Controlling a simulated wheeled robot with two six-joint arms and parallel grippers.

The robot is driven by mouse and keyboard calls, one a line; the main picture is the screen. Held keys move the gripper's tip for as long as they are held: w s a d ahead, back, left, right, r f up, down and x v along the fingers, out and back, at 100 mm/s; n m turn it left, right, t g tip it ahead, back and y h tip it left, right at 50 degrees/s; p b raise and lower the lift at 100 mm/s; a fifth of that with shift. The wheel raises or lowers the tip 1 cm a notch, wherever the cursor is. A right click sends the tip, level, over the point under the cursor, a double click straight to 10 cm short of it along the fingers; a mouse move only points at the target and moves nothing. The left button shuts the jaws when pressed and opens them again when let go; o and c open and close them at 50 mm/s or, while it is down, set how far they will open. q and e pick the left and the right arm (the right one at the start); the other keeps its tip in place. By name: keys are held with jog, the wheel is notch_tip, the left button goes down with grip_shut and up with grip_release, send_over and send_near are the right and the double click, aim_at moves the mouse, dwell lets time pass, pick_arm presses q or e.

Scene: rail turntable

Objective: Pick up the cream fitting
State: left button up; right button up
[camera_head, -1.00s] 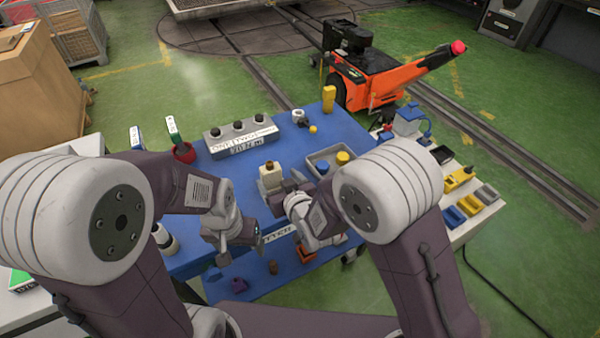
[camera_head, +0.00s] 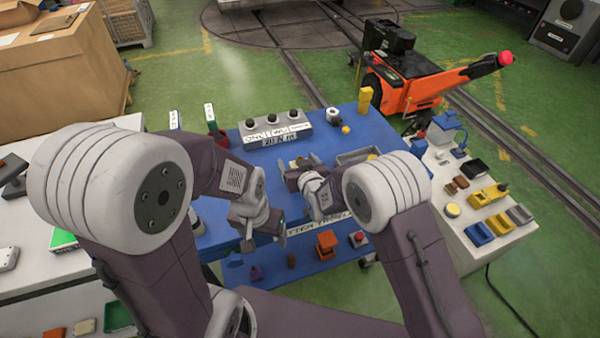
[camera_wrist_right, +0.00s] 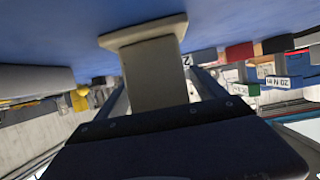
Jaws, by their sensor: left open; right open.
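The cream fitting (camera_wrist_right: 152,72) is a block with a wider flange at one end, seen upside down in the right wrist view. It is at the blue table surface, between the two fingers of my right gripper (camera_wrist_right: 158,88), which is open. A gap shows beside the right-hand finger; contact on the left side cannot be told. In the head view the fitting (camera_head: 301,161) is mostly hidden behind my right gripper (camera_head: 293,174). My left gripper (camera_head: 277,232) is open and empty, lower in the head view, near the blue table's front edge.
A grey tray (camera_head: 355,157) lies right of my right gripper. A white side table (camera_head: 465,205) holds several coloured parts.

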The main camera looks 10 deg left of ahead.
jog(key=shift+s+r, duration=0.1)
jog(key=c, duration=0.4)
grip_shut()
jog(key=shift+r, duration=0.15)
jog(key=shift+r, duration=0.35)
jog(key=r, duration=0.2)
jog(key=d+r, duration=0.1)
jog(key=r, duration=0.1)
jog(key=shift+d, duration=0.15)
jog(key=s+d+r, duration=0.2)
jog(key=d+r, duration=0.4)
jog(key=d, duration=0.4)
